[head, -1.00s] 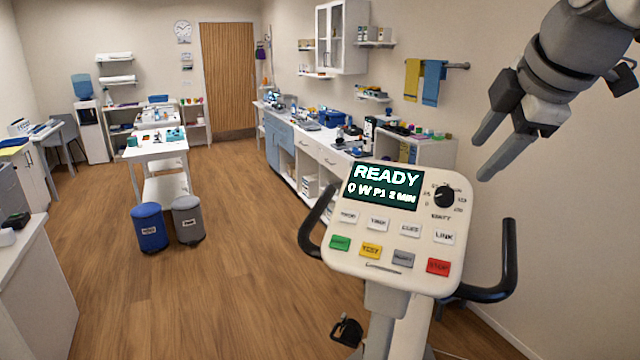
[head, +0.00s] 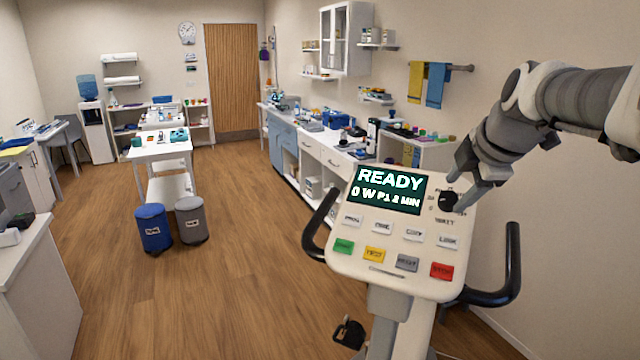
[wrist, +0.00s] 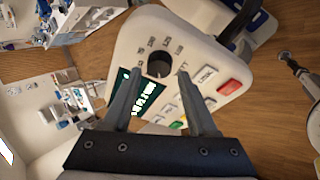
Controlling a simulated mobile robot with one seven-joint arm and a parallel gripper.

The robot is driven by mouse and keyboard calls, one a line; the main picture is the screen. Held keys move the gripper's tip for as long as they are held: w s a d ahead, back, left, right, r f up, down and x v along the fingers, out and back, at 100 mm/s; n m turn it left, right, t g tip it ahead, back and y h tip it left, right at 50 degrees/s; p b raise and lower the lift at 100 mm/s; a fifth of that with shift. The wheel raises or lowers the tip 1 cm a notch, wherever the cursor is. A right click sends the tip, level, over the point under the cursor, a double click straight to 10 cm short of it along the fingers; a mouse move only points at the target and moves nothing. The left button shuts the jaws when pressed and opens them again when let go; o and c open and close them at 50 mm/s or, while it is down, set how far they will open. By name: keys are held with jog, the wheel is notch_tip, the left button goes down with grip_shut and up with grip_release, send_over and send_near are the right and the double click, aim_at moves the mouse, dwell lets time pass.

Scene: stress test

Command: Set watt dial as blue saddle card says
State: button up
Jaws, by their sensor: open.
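The watt dial is a black round knob (head: 447,201) at the upper right of the white console (head: 345,262); it also shows in the wrist view (wrist: 160,65) with small scale numbers around it. The screen (head: 389,189) reads "READY", "0 W P1 2 MIN". My gripper (head: 462,206) is at the dial, partly covering it. In the wrist view my gripper (wrist: 156,74) is open, a finger on each side of the knob; contact cannot be told. The blue saddle stool (head: 153,240) carries a small card (head: 153,231), too small to read.
A grey stool (head: 191,228) with a card stands beside the blue one. Console buttons include green (head: 343,246), yellow (head: 375,254), grey (head: 407,262) and red (head: 441,271). Black handlebars (head: 514,260) flank the console. The wooden floor at left is open.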

aim_at(450, 199)
jog(key=shift+x, duration=1.6)
grip_shut()
